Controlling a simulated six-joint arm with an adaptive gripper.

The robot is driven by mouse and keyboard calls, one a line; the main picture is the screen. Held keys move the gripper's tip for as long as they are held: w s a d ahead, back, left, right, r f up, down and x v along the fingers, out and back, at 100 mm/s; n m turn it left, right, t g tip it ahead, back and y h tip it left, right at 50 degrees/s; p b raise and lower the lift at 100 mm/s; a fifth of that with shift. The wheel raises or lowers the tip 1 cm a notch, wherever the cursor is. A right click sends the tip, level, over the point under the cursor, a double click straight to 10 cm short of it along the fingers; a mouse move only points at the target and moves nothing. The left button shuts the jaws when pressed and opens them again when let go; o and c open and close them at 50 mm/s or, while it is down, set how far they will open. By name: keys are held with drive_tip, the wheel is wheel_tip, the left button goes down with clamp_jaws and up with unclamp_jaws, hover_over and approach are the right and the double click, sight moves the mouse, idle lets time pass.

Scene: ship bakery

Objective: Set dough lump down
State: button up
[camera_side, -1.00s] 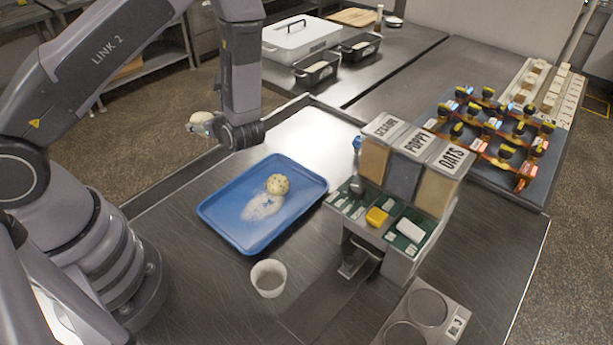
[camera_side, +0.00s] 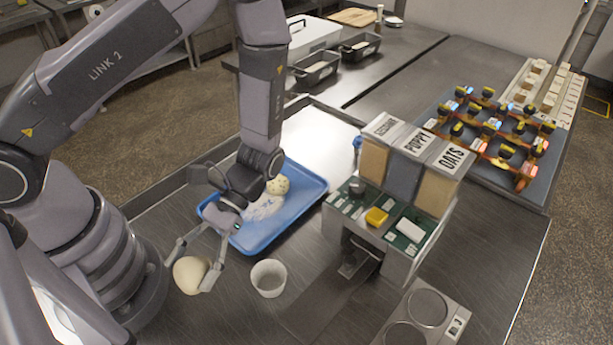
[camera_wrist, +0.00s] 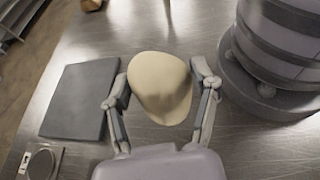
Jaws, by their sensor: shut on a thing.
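A pale, smooth dough lump (camera_side: 190,274) is between the fingers of my gripper (camera_side: 192,268), which is shut on it. In the side view it is beside my base, at the front left of the blue tray. The wrist view also shows the dough lump (camera_wrist: 160,88) between both fingers of my gripper (camera_wrist: 163,85), with bare steel behind it. I cannot tell if its underside touches the table. A second, speckled lump (camera_side: 278,185) lies on the blue tray (camera_side: 262,243), partly hidden by my wrist.
A white cup (camera_side: 268,278) stands close to the right of my gripper. A dispenser with seed bins (camera_side: 405,165) stands further right. In the wrist view a flat grey slab (camera_wrist: 82,98) lies left of the lump.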

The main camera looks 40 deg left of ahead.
drive_tip(key=w+d+f+n+t+h, duration=0.2)
drive_tip(key=w+d+n+t+h, duration=0.15)
drive_tip(key=d+n+h, duration=0.45)
drive_tip(key=n+t+h, duration=0.2)
drive_tip(key=n+t, duration=0.1)
drive_tip(key=t, duration=0.1)
hover_over(321, 327)
drive_tip(key=s, duration=0.1)
drive_tip(key=f, duration=0.2)
drive_tip(key=shift+n+t, duration=0.3)
drive_tip(key=shift+t, duration=0.05)
drive_tip(key=f, duration=0.4)
drive_tip(key=w+f, duration=0.1)
drive_tip(key=f, duration=0.2)
drive_tip(key=shift+f, duration=0.5)
drive_tip(key=shift+f, duration=0.1)
drive_tip(key=o, duration=1.1)
drive_tip(key=shift+o, duration=0.2)
